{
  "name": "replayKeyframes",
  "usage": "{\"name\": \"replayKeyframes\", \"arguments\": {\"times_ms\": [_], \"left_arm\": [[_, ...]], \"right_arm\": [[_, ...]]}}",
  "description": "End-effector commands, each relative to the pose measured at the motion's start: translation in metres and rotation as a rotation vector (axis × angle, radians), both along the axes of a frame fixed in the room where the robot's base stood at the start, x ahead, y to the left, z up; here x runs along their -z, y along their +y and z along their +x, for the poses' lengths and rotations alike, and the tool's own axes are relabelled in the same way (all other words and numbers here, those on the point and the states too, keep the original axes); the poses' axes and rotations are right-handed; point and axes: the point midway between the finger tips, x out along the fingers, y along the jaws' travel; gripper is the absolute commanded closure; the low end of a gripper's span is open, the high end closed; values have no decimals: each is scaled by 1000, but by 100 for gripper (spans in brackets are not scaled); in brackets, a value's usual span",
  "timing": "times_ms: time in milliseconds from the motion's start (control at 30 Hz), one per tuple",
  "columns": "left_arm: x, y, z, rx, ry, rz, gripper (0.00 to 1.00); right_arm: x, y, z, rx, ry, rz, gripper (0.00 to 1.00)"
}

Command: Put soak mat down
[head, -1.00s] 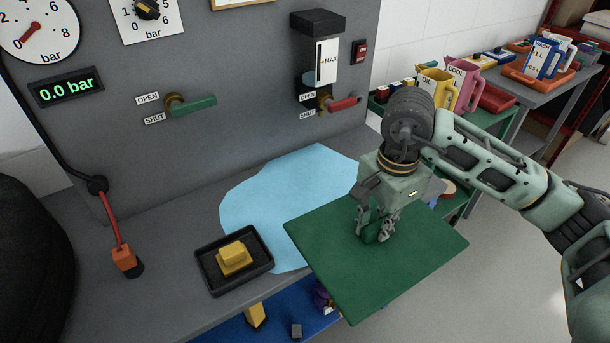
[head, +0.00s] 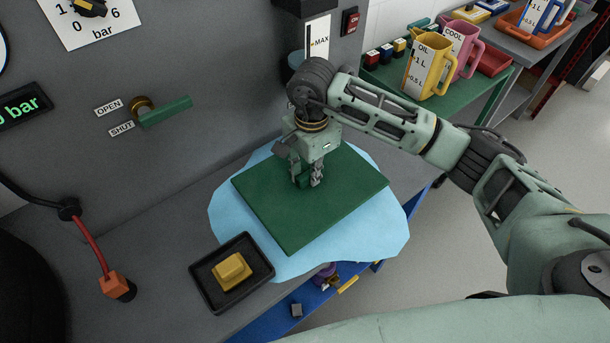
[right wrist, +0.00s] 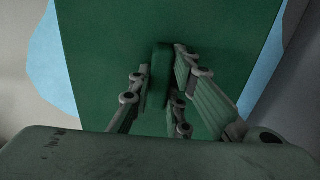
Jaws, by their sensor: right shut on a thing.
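The soak mat is a flat green square (head: 290,225) with a raised grip in its middle. My right gripper (head: 307,183) is above it, shut on that grip, which shows between the fingers in the right wrist view (right wrist: 160,75). The mat is over a light blue puddle-shaped patch (head: 385,235) on the grey bench. Blue shows on several sides of the mat. I cannot tell whether the mat touches the surface or hangs just above it. My left gripper is not in view.
A black tray (head: 207,285) with a yellow sponge-like block (head: 232,271) sits on the bench, close to the mat's near left. A grey panel with a green-handled valve (head: 165,111) stands behind. Yellow (head: 428,65) and pink jugs (head: 460,50) stand on a green table at right.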

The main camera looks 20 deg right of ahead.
Motion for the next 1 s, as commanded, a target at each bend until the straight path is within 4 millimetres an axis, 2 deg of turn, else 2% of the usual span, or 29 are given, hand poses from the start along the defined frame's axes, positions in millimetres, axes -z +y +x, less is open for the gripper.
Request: {"name": "replayKeyframes", "arguments": {"times_ms": [100,267,533,900,933,1000], "left_arm": [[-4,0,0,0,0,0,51],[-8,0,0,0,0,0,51],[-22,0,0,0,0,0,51],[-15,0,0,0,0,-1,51],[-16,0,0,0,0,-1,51],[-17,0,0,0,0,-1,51]], "right_arm": [[6,8,7,2,0,0,100],[13,10,9,1,2,-1,100],[47,10,9,2,1,1,100],[53,9,9,1,-2,0,100],[51,9,9,1,-1,-1,81],[51,9,9,1,-1,0,74]]}}
